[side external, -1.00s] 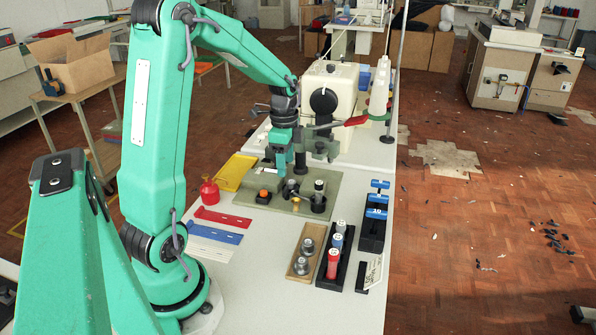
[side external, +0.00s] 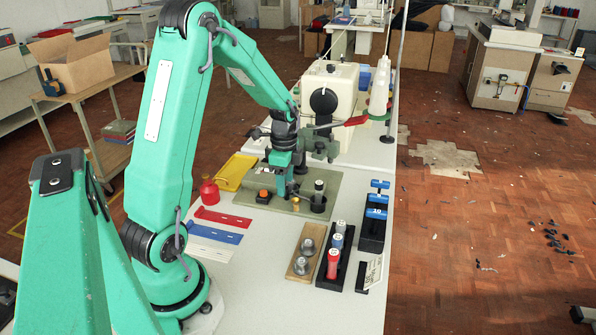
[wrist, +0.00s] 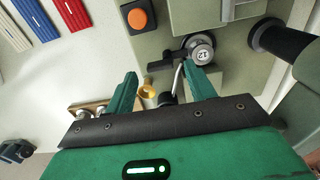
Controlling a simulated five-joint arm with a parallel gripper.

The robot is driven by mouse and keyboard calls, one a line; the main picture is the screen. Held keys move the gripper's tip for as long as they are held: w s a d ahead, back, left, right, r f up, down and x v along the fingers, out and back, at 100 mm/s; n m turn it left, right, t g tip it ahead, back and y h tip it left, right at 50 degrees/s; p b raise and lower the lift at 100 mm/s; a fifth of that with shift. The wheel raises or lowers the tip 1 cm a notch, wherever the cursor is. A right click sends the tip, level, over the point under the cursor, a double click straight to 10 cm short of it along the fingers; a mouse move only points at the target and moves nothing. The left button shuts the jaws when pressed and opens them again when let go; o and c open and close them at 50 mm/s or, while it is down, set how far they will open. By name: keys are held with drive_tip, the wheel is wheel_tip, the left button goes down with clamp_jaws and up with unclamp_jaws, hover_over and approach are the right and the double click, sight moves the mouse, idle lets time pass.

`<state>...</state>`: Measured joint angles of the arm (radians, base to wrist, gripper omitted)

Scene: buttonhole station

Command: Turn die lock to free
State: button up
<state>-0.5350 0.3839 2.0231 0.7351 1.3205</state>
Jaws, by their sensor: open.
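My gripper (wrist: 163,90) is open in the wrist view, its two green fingers apart. It also shows from the side (side external: 283,187), low over the green machine bed. A round metal die marked 12 (wrist: 203,52) sits just beyond the right fingertip. A black arm (wrist: 163,63) lies at the die's left. A thin silver lever (wrist: 179,76) with a black knob (wrist: 167,99) lies between the fingers, nearer the right one. I cannot tell which of these is the die lock. The fingers partly hide the die area in the side view.
An orange button (wrist: 138,18) and a brass knob (wrist: 147,88) are close by. A dark upright cylinder (side external: 318,196) stands right of my gripper. Red, blue and white strips (side external: 222,218), a red can (side external: 209,192) and a rack of spools (side external: 333,262) occupy the table.

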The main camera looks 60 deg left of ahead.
drive_tip(key=shift+f, duration=0.9)
drive_tip(key=c, duration=1)
